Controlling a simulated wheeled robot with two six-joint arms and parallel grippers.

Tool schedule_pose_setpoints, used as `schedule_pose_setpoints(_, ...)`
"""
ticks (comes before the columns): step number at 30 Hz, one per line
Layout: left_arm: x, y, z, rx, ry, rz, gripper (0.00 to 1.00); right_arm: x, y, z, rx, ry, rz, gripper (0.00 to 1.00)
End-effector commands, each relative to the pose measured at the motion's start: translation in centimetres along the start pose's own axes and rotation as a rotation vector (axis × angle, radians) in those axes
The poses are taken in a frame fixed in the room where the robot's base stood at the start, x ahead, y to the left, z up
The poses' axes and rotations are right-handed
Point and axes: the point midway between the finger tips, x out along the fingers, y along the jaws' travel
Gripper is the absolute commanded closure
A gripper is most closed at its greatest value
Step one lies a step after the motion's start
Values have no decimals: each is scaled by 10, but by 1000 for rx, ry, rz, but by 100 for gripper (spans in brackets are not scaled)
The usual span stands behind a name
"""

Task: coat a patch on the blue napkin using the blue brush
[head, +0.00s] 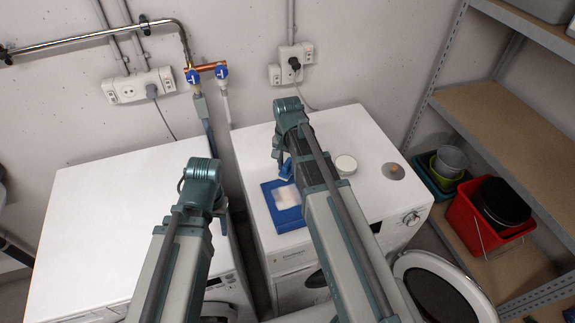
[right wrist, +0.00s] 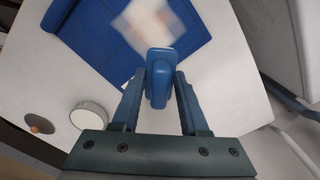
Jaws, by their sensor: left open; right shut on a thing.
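The blue napkin (head: 291,226) lies flat on top of the right washing machine and also shows in the right wrist view (right wrist: 70,15). A whitish patch (head: 286,196) is on it, with a faint pinkish tint in the right wrist view (right wrist: 150,22). My right gripper (right wrist: 160,95) is shut on the blue brush (right wrist: 159,62), beside the patch in that view. Whether the brush touches the napkin I cannot tell. My right arm partly covers the brush in the head view (head: 286,169). My left gripper (head: 201,182) is over the left washing machine; its fingers are hidden.
A round white-topped container (head: 346,164) and a grey disc with a brown knob (head: 393,171) stand right of the napkin. The left machine top (head: 110,210) is clear. A shelf (head: 500,130) with a red bucket (head: 465,215) is at right; a round door (head: 440,290) hangs open.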

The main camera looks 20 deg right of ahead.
Motion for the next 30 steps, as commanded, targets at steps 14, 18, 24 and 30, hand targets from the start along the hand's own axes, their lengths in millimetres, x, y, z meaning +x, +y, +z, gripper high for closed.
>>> schedule_pose_setpoints(14, -31, -3, 2, 0, 0, 0, 50, -31, 0, 0, 0, 0, 0, 100)
schedule_pose_setpoints(18, -30, -3, 2, 0, 0, 0, 50, -30, 0, 0, 0, 0, 0, 100)
schedule_pose_setpoints(24, -29, -3, 2, 0, 0, 0, 50, -30, 0, 0, 0, 0, 0, 100)
schedule_pose_setpoints(30, -29, -3, 2, 0, 0, 0, 50, -30, 0, 0, 0, 0, 0, 100)
